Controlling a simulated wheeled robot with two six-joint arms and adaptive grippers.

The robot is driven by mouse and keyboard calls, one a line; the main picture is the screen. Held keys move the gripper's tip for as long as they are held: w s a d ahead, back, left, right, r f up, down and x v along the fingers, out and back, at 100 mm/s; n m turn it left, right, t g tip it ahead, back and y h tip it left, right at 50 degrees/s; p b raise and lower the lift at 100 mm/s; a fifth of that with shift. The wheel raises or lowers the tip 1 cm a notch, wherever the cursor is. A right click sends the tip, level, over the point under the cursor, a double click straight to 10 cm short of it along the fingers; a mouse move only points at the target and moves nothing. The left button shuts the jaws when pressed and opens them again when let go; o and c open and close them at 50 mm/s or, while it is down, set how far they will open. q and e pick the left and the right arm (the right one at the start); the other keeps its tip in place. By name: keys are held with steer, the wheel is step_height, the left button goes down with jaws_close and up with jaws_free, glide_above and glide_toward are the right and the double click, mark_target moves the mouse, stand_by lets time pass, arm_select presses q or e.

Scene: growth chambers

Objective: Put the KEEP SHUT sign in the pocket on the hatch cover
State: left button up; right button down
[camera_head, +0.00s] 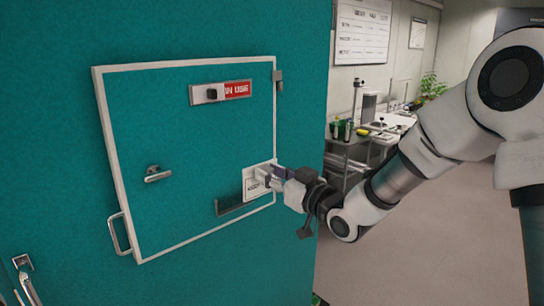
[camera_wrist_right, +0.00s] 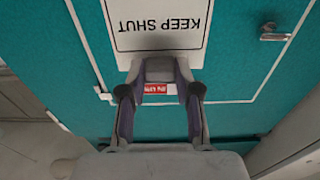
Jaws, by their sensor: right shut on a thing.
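The white KEEP SHUT sign (camera_head: 251,175) is in my right gripper (camera_head: 270,178), in front of the lower right part of the hatch cover (camera_head: 165,115). In the right wrist view the sign (camera_wrist_right: 160,28) reads upside down, and the right gripper (camera_wrist_right: 160,72) is shut on its edge. The pocket (camera_head: 228,207) is a dark strip low on the cover. The sign's lower edge overlaps the right part of the pocket in the head view; I cannot tell whether it is inside or in front of it. My left gripper is not in view.
The cover carries a slider with a red IN USE label (camera_head: 237,90), a small latch (camera_head: 157,174) and a side handle (camera_head: 118,234). A metal handle (camera_head: 25,280) is at the lower left. A cart (camera_head: 350,155) with items stands behind my right arm. Floor at the right is clear.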

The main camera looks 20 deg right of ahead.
steer(key=shift+w+a+f, duration=0.1)
steer(key=shift+w+f, duration=0.05)
steer(key=shift+w, duration=0.4)
steer(key=shift+w+a+f, duration=0.1)
steer(key=shift+w, duration=0.4)
steer(key=shift+x, duration=0.95)
steer(key=shift+w+a+f, duration=0.4)
steer(key=shift+w+a, duration=0.05)
steer(key=shift+w, duration=0.75)
steer(key=shift+w+a+f, duration=0.4)
steer(key=shift+w+a, duration=0.05)
steer(key=shift+w, duration=0.7)
steer(key=shift+w+a+f, duration=0.35)
steer(key=shift+w+a, duration=0.15)
steer(key=shift+w, duration=0.7)
steer(key=shift+r+p, duration=0.1)
steer(key=shift+p, duration=0.35)
steer(key=shift+f+b, duration=0.2)
steer(key=shift+b, duration=0.3)
